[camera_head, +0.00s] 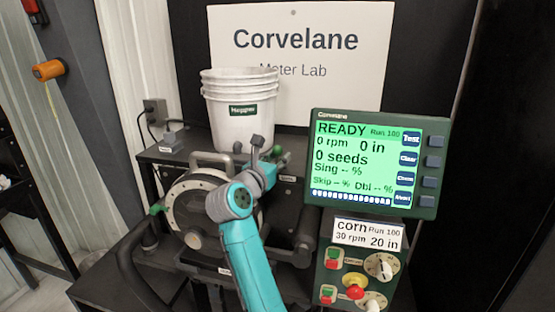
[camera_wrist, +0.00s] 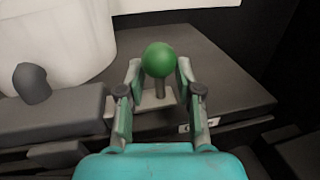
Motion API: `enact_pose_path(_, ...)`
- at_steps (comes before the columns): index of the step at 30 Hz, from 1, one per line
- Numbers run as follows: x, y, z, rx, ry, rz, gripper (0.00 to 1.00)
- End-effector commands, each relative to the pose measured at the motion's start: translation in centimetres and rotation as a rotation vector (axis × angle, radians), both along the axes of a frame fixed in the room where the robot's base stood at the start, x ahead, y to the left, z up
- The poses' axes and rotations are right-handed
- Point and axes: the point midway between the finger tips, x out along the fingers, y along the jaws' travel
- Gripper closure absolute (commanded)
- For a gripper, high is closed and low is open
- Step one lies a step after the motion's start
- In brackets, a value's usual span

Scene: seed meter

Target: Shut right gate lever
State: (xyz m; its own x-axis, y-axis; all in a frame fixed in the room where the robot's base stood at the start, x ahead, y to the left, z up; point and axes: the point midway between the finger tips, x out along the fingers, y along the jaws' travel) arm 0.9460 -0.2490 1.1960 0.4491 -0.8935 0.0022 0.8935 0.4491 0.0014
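The right gate lever shows in the wrist view as a green ball knob (camera_wrist: 159,60) on a short grey stem, standing on a small metal plate on a dark ledge. My gripper (camera_wrist: 159,76) is open, with one finger on each side of the knob and stem. I cannot tell whether either finger touches the knob. In the head view my gripper (camera_head: 268,158) is at the right end of the seed meter (camera_head: 187,212), and it mostly hides the lever there.
White stacked buckets (camera_head: 240,108) stand on the shelf behind my gripper. A green-lit display (camera_head: 367,160) reads READY, above a control box (camera_head: 355,270) on the right. A green-tipped handle (camera_head: 157,208) is at the meter's left. A grey rounded part (camera_wrist: 32,82) is left in the wrist view.

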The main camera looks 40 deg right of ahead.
Motion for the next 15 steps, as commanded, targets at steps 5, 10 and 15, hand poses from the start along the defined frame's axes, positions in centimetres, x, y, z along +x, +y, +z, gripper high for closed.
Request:
enact_pose_path(5, -0.4, 1.0, -0.1, 0.000, 0.000, 0.003, 0.65)
enact_pose_path(10, -1.7, 3.6, -0.1, 0.000, 0.000, 0.004, 0.65)
enact_pose_path(15, -3.2, 6.7, -0.1, 0.000, 0.001, 0.004, 0.65)
